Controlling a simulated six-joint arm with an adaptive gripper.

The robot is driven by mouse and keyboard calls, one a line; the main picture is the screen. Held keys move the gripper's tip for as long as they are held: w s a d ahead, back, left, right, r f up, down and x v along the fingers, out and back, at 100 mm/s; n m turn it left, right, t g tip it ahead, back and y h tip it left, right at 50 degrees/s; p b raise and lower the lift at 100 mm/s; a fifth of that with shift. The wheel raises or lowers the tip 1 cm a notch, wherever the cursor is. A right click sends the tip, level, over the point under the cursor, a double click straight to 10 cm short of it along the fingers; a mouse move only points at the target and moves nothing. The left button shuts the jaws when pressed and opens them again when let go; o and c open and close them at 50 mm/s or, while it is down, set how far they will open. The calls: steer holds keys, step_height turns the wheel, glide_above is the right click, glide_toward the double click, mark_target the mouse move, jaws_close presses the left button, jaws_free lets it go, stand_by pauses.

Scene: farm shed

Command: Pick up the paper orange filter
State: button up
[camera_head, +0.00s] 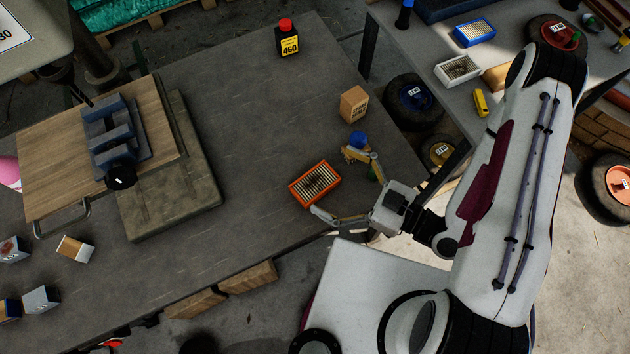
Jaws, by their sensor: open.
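The orange paper filter (315,184) lies flat on the dark grey table. It is a rectangular orange frame around pale pleats with a dark patch in the middle. My gripper (328,184) is open, with one finger near the filter's lower right edge and the other beyond its upper right side. The filter lies at or just in front of the opening, and it is not gripped. I cannot tell how high the fingers are above the table.
A blue-capped item (358,140) is close to the upper finger. A cardboard box (353,104) and a black bottle with a red cap (288,40) stand farther back. A blue vise (118,135) sits at left. The table left of the filter is clear.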

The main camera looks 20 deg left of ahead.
mark_target(321, 185)
steer(key=shift+f, duration=0.1)
steer(key=shift+f, duration=1.45)
steer(key=shift+f, duration=0.1)
steer(key=shift+f, duration=2)
steer(key=shift+x, duration=1.5)
steer(key=shift+r, duration=0.2)
steer(key=c, duration=1.1)
